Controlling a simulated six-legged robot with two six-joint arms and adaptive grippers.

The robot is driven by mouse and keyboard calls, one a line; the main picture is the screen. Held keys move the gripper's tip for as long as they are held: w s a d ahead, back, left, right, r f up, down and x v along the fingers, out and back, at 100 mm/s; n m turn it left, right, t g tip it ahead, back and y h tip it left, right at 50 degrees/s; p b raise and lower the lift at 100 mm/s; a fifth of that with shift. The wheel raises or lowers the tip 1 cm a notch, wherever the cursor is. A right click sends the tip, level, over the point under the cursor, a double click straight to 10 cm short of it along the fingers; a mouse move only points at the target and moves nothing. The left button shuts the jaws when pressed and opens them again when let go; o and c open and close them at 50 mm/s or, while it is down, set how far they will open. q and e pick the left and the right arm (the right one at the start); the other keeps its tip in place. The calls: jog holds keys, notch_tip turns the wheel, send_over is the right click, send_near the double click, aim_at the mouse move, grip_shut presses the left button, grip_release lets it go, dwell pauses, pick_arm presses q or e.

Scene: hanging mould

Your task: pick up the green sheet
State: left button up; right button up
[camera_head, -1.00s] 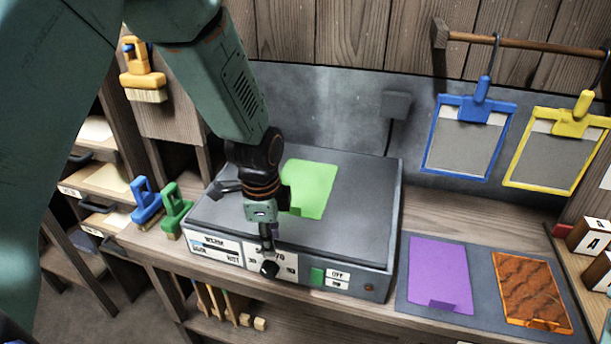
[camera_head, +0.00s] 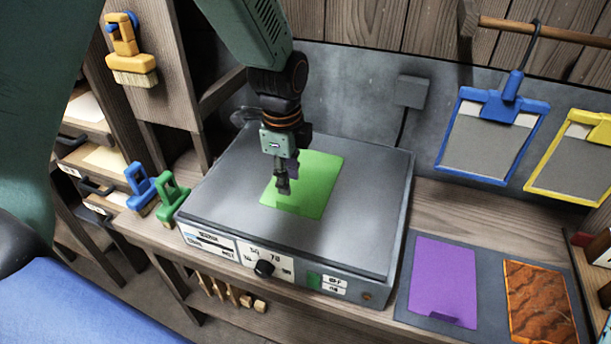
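The green sheet (camera_head: 318,183) lies flat on the grey top of the hot plate box (camera_head: 236,190). My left gripper (camera_head: 283,188) points down over the left part of the sheet and hides some of it. Its fingers look close together, but the view does not show clearly whether they are open or shut, or whether they touch the sheet. My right gripper is not in view.
A purple sheet (camera_head: 443,280) and an orange-brown patterned sheet (camera_head: 540,300) lie on a dark mat at right. Blue (camera_head: 492,135) and yellow (camera_head: 574,165) clip frames hang behind. Green (camera_head: 172,196) and blue (camera_head: 141,187) handled tools stand left of the box.

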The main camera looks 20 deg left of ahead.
aim_at(289, 204)
pick_arm(q)
notch_tip(289, 204, down, 8)
jog(key=shift+a+r, duration=0.15)
jog(key=shift+r, duration=0.05)
jog(key=shift+w, duration=0.1)
jog(key=shift+c, duration=0.2)
grip_shut()
